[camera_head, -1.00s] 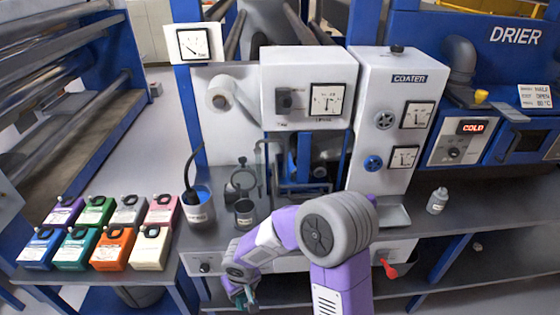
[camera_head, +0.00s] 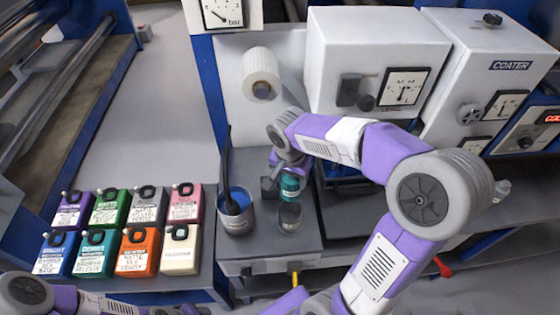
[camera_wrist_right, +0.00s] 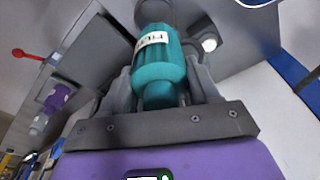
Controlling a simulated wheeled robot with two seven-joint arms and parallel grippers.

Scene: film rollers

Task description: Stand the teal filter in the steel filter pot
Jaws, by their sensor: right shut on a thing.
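The teal filter (camera_head: 290,186) is upright in my right gripper (camera_head: 281,176). In the right wrist view the filter (camera_wrist_right: 160,62) has a white label and sits between the two grey fingers of the gripper (camera_wrist_right: 158,85). The steel filter pot (camera_head: 289,217) stands on the grey bench just below and in front of the filter in the head view. The filter's lower end is close to the pot's rim; I cannot tell whether it is over the opening or behind it. My left gripper is out of view; only links of my left arm show at the bottom left.
A steel can with blue contents and a dark stick (camera_head: 236,212) stands left of the pot. Several coloured ink jugs (camera_head: 138,254) fill the left bench. A white machine box (camera_head: 370,60) overhangs behind. A paper roll (camera_head: 262,74) is on the wall panel.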

